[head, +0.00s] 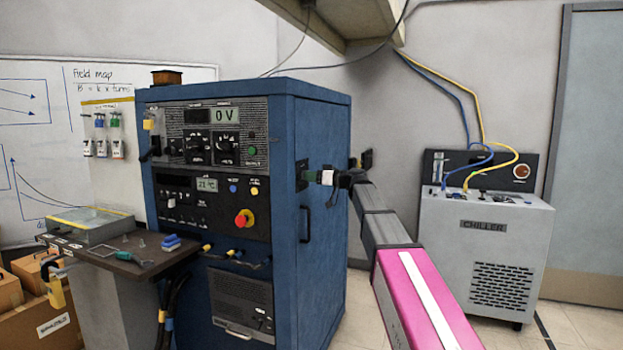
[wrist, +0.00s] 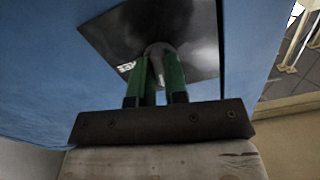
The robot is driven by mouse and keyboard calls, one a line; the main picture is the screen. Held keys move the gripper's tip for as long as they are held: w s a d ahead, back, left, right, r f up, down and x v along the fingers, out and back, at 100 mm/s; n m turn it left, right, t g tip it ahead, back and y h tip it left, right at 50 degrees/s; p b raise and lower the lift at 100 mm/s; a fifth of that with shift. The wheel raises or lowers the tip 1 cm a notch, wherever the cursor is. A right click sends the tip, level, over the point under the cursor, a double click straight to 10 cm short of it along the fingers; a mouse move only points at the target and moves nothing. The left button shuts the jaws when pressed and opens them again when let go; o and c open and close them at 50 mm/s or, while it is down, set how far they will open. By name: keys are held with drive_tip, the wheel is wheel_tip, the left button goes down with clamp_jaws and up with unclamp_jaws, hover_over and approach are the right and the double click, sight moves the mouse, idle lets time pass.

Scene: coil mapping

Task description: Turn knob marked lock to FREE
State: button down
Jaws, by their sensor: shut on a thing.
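A dark square plate (head: 302,176) with the lock knob is on the right side wall of the blue cabinet (head: 318,255). In the wrist view the plate (wrist: 185,35) looks turned diagonally in the frame, and a rounded grey knob (wrist: 159,50) stands out from it. My gripper (head: 318,176) reaches it from the right. In the wrist view my gripper's two green fingers (wrist: 159,78) are closed on the knob, one on each side. White lettering (wrist: 125,67) shows at the left of the knob, partly hidden and unreadable. The knob's pointing direction cannot be told.
A cabinet handle (head: 305,223) lies below the plate. A grey chiller (head: 487,250) with blue and yellow hoses stands at the right. A shelf (head: 340,20) hangs overhead. A dark bench top (head: 125,258) with a clear box juts out at the left. Tiled floor shows between cabinet and chiller.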

drive_tip(key=shift+r+m, duration=0.1)
drive_tip(key=shift+m, duration=7.7)
drive_tip(key=c, duration=1.1)
unclamp_jaws()
drive_tip(key=shift+c, duration=0.2)
drive_tip(key=shift+s, duration=0.1)
drive_tip(key=v, duration=1)
drive_tip(key=shift+d, duration=0.35)
